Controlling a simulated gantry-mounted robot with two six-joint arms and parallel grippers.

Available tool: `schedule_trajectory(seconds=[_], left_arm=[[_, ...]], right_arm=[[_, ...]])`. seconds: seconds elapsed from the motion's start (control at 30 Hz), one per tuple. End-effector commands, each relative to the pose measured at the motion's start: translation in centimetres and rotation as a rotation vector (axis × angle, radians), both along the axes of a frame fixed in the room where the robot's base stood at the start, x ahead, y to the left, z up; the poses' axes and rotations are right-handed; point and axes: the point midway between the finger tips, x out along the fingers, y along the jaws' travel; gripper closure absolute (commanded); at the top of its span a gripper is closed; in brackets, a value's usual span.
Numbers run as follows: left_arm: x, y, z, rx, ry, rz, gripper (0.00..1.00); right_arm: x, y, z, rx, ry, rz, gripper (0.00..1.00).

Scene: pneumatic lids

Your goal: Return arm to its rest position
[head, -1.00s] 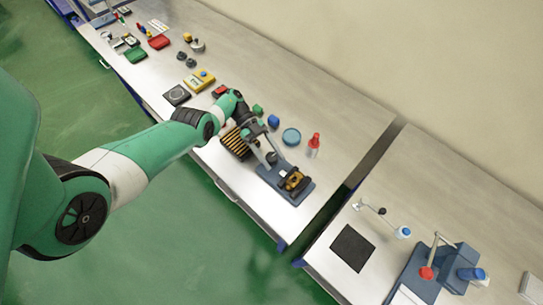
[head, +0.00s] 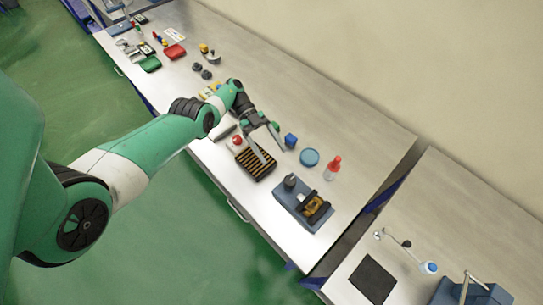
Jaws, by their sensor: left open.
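My left gripper (head: 268,152) is open and empty. It hangs over the bench beside a black and tan slotted block (head: 256,163), with its fingers spread and one partly covering that block. My right gripper is not in the picture.
A gap separates this bench from a second bench with a black mat (head: 373,280).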

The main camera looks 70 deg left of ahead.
Motion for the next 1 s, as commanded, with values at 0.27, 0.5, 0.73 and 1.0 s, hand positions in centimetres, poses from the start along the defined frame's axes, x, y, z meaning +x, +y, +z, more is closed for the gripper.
schedule_trajectory(seconds=[0.27,0.5,0.73,1.0], left_arm=[[0.0,0.2,0.3,-0.001,0.0,-0.004,0.21],[0.0,0.1,0.3,-0.001,0.0,-0.004,0.21],[0.5,-0.6,0.3,-0.001,0.0,-0.027,0.21],[8.2,-11.3,2.4,0.078,-0.179,-0.322,0.21]], right_arm=[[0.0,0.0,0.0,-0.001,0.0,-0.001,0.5],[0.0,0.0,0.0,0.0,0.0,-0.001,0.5],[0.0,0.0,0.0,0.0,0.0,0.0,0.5],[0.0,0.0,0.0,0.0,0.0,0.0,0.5]])
